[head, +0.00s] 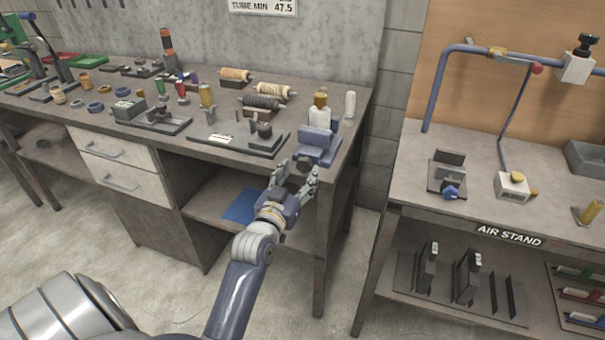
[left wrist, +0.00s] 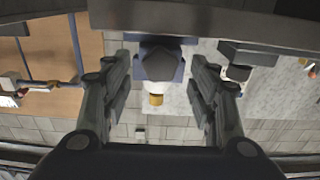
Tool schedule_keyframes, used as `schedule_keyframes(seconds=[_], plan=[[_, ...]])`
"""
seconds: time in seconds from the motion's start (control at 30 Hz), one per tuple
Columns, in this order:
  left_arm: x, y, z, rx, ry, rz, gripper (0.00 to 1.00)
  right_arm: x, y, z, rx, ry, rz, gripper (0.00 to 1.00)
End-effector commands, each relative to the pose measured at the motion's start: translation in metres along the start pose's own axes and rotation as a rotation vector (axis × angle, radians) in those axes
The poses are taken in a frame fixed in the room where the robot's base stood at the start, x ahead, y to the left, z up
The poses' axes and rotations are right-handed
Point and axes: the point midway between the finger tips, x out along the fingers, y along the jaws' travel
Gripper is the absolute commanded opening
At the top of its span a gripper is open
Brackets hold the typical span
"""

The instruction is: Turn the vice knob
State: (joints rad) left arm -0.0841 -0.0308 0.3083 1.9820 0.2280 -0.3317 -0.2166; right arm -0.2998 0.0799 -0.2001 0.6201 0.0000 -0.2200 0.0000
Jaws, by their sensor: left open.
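The blue vice (head: 318,146) is at the front right corner of the left workbench. Its dark faceted knob (head: 305,165) faces the front, partly hidden by my fingers. My left gripper (head: 297,174) is open just in front of the vice, with one finger on each side of the knob. In the left wrist view the dark knob (left wrist: 162,60) lies between the two open fingers (left wrist: 160,72), with blue vice parts behind it. I see a gap on both sides of the knob. My right gripper is in neither view.
The left workbench (head: 235,170) holds spools (head: 262,103), a yellow cylinder (head: 206,96) and a white bottle (head: 350,104) near the vice. A lower shelf with a blue sheet (head: 243,206) is below. The air stand bench (head: 400,180) is to the right across a gap.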

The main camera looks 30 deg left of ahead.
Motion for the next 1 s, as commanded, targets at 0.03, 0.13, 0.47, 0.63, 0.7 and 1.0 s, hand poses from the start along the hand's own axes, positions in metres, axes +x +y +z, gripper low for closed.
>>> schedule_keyframes(seconds=[0.03,0.13,0.47,0.63,0.7,1.0], plan=[[-0.012,0.0,0.0,0.001,-0.001,0.0,0.54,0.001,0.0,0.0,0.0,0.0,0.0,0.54],[-0.032,0.0,0.001,0.002,-0.001,0.0,0.54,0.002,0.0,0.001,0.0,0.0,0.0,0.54],[-0.074,0.005,0.013,0.0,-0.036,0.01,0.54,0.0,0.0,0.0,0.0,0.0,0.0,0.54],[-0.07,0.015,0.046,-0.001,-0.105,0.03,0.54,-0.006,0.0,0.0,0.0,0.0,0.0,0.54],[-0.069,0.018,0.059,-0.001,-0.134,0.037,0.54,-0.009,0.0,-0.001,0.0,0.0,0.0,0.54],[-0.072,0.036,0.117,-0.001,-0.258,0.071,0.54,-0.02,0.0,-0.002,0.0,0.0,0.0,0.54]])
